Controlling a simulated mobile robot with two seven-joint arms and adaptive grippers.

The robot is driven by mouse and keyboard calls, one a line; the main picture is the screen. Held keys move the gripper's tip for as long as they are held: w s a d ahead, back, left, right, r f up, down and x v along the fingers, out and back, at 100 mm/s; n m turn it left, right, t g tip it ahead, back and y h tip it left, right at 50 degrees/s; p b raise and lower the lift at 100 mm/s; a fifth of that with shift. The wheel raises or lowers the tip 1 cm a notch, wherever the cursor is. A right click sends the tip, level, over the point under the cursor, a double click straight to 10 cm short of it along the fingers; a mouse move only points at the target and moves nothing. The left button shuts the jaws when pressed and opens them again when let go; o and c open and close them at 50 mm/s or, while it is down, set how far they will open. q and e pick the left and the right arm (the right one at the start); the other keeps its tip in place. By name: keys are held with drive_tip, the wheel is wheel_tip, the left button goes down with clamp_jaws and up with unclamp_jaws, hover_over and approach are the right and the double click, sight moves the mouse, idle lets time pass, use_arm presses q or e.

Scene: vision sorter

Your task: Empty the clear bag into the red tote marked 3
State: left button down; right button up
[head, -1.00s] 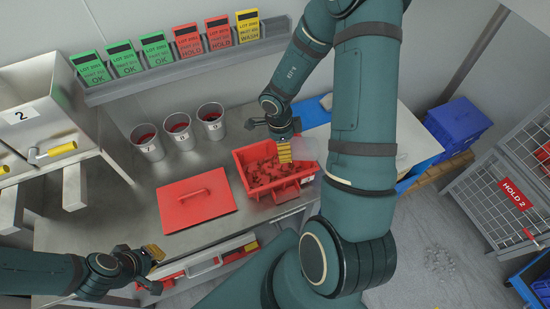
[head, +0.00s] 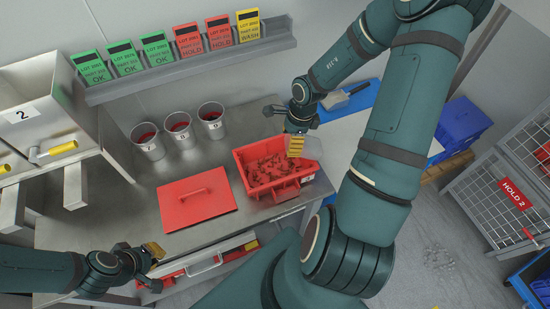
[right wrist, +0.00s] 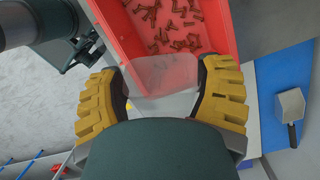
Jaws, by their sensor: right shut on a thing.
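The red tote (head: 240,172) stands on the steel bench with many small reddish-brown parts in it; the tote also fills the top of the right wrist view (right wrist: 122,40). The white label on its front is too small to read. The clear bag (head: 313,146) is at the tote's right end. My right gripper (head: 296,142) is shut on it. In the right wrist view the bag (right wrist: 160,75) spans between the yellow fingers, beside the tote's rim, and I see no parts in it. My left gripper (head: 152,268) is open and empty at the bench's front left.
A red lid (head: 197,203) lies left of the tote. Three metal cups (head: 180,131) with red contents stand behind it. A scoop (head: 345,96) lies on a blue mat (head: 362,100) at the right. A hopper marked 2 (head: 30,115) stands at the left. Lot cards line the back ledge (head: 190,72).

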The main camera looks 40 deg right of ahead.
sight(308, 142)
drive_tip(key=shift+s+d+r+t+y, duration=0.1)
drive_tip(key=shift+r+t+y, duration=0.15)
drive_tip(key=shift+r, duration=0.15)
drive_tip(key=shift+s+d+r+t+y, duration=0.1)
drive_tip(key=shift+r+t+y, duration=0.05)
drive_tip(key=shift+r+y, duration=0.15)
drive_tip(key=shift+d+r+t+y, duration=0.15)
drive_tip(key=shift+r+t+y, duration=0.25)
drive_tip(key=shift+y, duration=0.05)
drive_tip(key=shift+r, duration=0.1)
drive_tip(key=shift+s+d+r+t+y, duration=0.25)
drive_tip(key=shift+t+y, duration=0.15)
drive_tip(key=shift+y, duration=0.3)
drive_tip(key=shift+s+d+r+t+y+b, duration=0.25)
drive_tip(key=shift+s+d+r+t+y, duration=0.1)
drive_tip(key=shift+d+y, duration=0.1)
drive_tip(key=shift+s+d+r+t+y+b, duration=0.2)
drive_tip(key=shift+d+t+y, duration=0.15)
drive_tip(key=shift+d, duration=0.1)
drive_tip(key=shift+s+d+f+t+y, duration=0.35)
drive_tip(key=shift+s+d+t+y, duration=0.15)
drive_tip(key=shift+d+y, duration=0.25)
drive_tip(key=shift+s+d+r+t+y, duration=0.4)
drive_tip(key=shift+s+d+t+y, duration=0.15)
drive_tip(key=shift+y, duration=0.2)
drive_tip(key=shift+s+d+f+t+y, duration=0.25)
drive_tip(key=shift+s+d+t+y, duration=0.25)
drive_tip(key=shift+d+y, duration=0.35)
